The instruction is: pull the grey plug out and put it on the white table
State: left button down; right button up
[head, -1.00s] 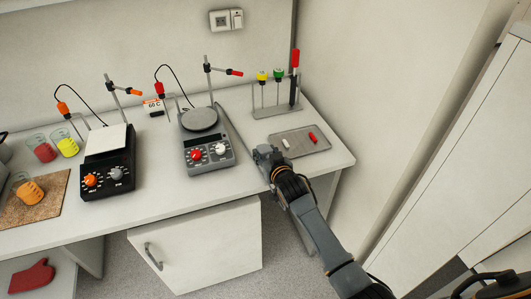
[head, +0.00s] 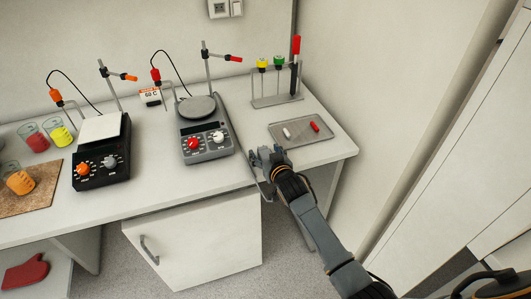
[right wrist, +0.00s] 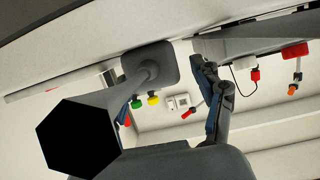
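A white wall socket panel (head: 225,8) is cut by the top edge of the head view. It has a small dark grey square part (head: 219,8) at its left; whether this is the grey plug is too small to tell. The panel also shows small in the right wrist view (right wrist: 178,103). The white table (head: 235,186) runs along the wall. My right gripper (head: 267,156) is at the table's front edge, left of the tray and far from the socket. Its fingers are spread and empty. My left gripper is out of view.
A black hotplate (head: 101,165) and a grey hotplate (head: 206,144) stand on the table with thin stands and cables. A metal tray (head: 318,139) holds a white and a red piece. A rack (head: 277,101) stands behind it. Bare table lies between tray and grey hotplate.

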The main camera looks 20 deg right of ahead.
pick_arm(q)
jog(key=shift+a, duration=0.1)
pick_arm(e)
jog(key=v, duration=1.2)
dwell(0.4)
jog(key=s+f+n+g, duration=0.1)
jog(key=s+f+g, duration=0.2)
jog(key=s+f, duration=0.85)
jog(key=s+f+g, duration=0.3)
jog(key=f+g, duration=0.1)
jog(key=f, duration=1.7)
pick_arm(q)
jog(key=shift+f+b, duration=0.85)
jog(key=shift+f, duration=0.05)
pick_arm(e)
jog(key=s+d+f+g, duration=0.1)
jog(key=s+f+g, duration=0.1)
jog(key=s+f, duration=0.4)
jog(key=s+d+f+g, duration=0.1)
jog(key=s+f, duration=0.5)
jog(key=s, duration=1)
jog(key=s+d+f+n+g, duration=0.1)
jog(key=s+f+g, duration=0.2)
jog(key=s+f, duration=0.3)
jog(key=s, duration=0.5)
jog(key=shift+s+f+g+h, duration=0.3)
jog(key=shift+s+f, duration=0.1)
